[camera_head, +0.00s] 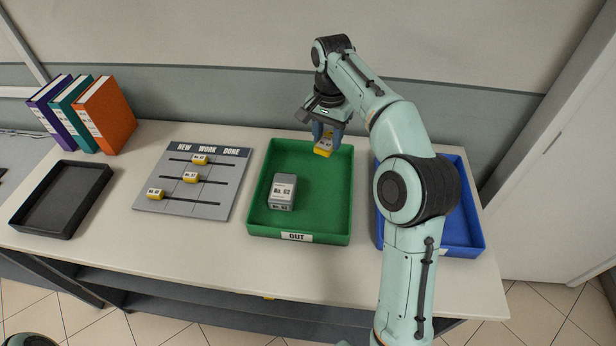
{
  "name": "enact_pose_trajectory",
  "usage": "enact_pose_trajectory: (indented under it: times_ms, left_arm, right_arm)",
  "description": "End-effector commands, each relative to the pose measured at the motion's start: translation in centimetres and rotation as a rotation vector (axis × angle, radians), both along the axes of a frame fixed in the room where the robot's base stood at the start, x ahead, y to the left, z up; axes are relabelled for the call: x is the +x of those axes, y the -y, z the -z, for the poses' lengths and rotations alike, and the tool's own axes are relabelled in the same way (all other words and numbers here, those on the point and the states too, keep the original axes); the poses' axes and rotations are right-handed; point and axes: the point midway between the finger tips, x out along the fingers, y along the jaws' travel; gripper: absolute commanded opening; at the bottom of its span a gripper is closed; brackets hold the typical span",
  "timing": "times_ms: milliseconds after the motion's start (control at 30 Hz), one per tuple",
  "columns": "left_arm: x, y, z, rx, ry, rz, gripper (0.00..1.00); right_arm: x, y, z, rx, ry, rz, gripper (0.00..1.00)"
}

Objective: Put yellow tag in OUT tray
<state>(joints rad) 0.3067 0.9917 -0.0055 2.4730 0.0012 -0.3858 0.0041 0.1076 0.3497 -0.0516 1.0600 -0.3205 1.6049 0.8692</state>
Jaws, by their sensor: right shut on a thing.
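The yellow tag (324,147) is in my right gripper (326,134), which is shut on it. The gripper holds it over the far right part of the green OUT tray (298,225). I cannot tell whether the tag touches the tray floor. A grey box marked No. 02 (282,191) stands in the left part of this tray. My left gripper is not in view.
A grey board (185,207) with several yellow tags on its slots lies left of the tray. A black tray (98,182) and binders (110,115) are farther left. A blue tray (467,215) is partly hidden behind my right arm.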

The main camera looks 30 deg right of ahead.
Motion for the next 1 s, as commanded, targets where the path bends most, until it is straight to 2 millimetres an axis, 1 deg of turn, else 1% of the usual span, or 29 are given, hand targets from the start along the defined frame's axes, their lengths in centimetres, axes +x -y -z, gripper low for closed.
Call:
enact_pose_trajectory:
  times_ms: [67,167,267,400,500,600,700,867,967,1000]
  left_arm:
    - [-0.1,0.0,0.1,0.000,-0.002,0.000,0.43]
    - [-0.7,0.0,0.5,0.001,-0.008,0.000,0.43]
    - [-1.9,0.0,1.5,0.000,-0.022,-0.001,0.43]
    - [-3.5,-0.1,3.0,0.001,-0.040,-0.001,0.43]
    - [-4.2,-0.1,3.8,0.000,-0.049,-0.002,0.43]
    - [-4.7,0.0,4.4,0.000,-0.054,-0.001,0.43]
    - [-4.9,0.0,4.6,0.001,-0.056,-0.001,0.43]
    - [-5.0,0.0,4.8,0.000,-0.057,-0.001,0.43]
    - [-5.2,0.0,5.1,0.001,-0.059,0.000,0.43]
    - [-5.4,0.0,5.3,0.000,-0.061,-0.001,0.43]
  right_arm:
    - [-0.3,0.3,-0.3,0.002,-0.001,0.018,0.12]
    - [-0.5,0.4,0.5,0.003,-0.004,0.027,0.12]
    - [-0.6,0.4,2.8,0.003,-0.009,0.028,0.12]
    - [-0.7,0.3,6.8,0.004,-0.009,0.026,0.12]
    - [-0.7,0.4,9.5,0.004,-0.009,0.027,0.12]
    - [-0.6,0.3,11.6,0.004,-0.007,0.026,0.12]
    - [-0.5,0.3,13.0,0.003,-0.004,0.027,0.12]
    - [-0.4,0.3,14.0,0.003,-0.001,0.026,0.12]
    - [-0.4,0.3,15.4,0.004,-0.003,0.026,0.12]
    - [-0.5,0.3,16.2,0.004,-0.005,0.026,0.12]
